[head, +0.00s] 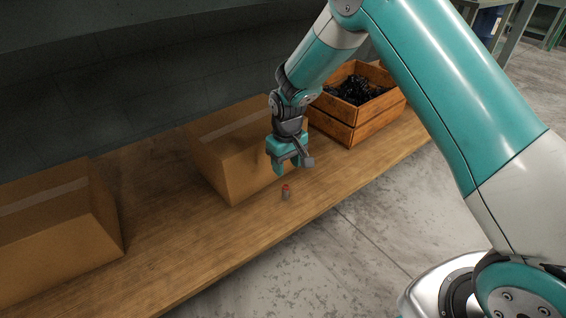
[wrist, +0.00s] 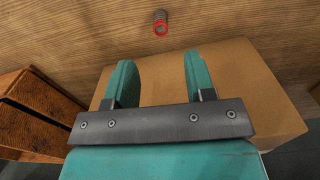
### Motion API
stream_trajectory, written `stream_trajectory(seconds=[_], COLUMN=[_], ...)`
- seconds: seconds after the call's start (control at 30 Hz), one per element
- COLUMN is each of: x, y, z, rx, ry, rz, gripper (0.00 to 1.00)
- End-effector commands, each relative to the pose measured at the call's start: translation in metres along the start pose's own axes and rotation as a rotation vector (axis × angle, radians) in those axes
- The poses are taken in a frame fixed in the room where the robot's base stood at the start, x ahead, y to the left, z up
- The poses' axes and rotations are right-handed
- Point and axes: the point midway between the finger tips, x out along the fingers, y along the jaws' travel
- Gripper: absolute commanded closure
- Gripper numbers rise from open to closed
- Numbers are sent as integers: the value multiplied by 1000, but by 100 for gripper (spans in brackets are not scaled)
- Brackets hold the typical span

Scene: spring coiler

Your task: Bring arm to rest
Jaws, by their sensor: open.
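My gripper (head: 289,168) hangs over the wooden bench, in front of the middle cardboard box in the head view. Its two teal fingers are apart with nothing between them, as the wrist view (wrist: 157,80) also shows. A small grey cylinder with a red end (head: 286,192) stands on the bench just below my gripper, apart from the fingers. In the wrist view the small cylinder (wrist: 160,22) is beyond the fingertips, near the top edge.
The wooden bench (head: 160,220) carries a cardboard box (head: 230,160) behind my gripper and another cardboard box (head: 60,240) at left. A wooden crate (head: 345,132) with dark parts stands at right. Bare bench lies between the two boxes. The concrete floor (head: 350,250) in front is clear.

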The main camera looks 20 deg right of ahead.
Motion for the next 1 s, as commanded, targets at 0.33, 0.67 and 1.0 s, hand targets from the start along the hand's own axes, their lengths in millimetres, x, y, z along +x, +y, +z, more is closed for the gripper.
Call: stream_trajectory(seconds=[0.33, 0.67, 1.0], x=[-38, -142, -218], y=[11, 36, -6], z=[18, 139, 221], rx=[40, 215, 210], ry=[31, 160, 235], rz=[4, 23, -50], gripper=[50, 50, 50])
